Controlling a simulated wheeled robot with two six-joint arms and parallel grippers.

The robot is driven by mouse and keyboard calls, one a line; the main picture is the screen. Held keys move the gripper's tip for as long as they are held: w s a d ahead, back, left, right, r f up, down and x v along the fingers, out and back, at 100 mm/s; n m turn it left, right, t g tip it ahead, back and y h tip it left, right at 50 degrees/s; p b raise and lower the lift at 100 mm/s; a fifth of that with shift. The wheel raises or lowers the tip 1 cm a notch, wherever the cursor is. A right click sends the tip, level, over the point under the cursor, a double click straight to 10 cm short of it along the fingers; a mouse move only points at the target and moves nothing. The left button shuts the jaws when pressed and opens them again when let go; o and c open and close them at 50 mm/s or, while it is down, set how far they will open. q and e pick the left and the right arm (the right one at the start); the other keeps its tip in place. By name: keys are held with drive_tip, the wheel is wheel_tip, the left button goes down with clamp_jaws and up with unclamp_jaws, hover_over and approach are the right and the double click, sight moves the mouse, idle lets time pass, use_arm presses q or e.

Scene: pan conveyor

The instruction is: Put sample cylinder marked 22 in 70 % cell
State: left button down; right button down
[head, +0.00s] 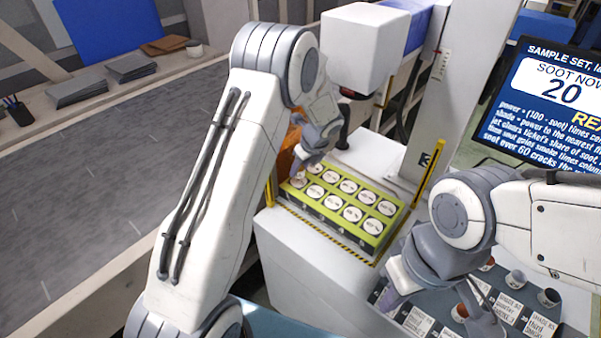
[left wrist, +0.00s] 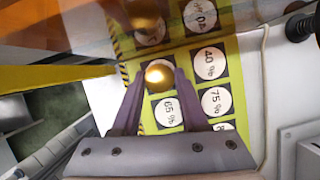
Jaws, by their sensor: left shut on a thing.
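My left gripper (head: 303,172) is at the far left end of the green cell block (head: 330,222), pointing down. In the left wrist view, its two fingers (left wrist: 158,88) are shut on a small round-topped golden cylinder (left wrist: 158,75). The cylinder is over a cell in the left column, above the 65 % cell (left wrist: 168,112) and left of the 40 % cell (left wrist: 210,63). That cell's label is hidden, as is any number on the cylinder; I cannot tell if it is seated. My right gripper (head: 436,298) is open over the lower right panel, fingers wide apart.
Small cups (head: 516,279) stand among printed cards (head: 508,307) at the lower right. An orange see-through guard (head: 287,152) stands beside my left gripper. A screen (head: 550,100) shows soot 20.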

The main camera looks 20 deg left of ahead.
use_arm(q)
drive_tip(key=shift+f, duration=1.3)
drive_tip(key=shift+f, duration=0.15)
drive_tip(key=shift+c, duration=2.2)
unclamp_jaws()
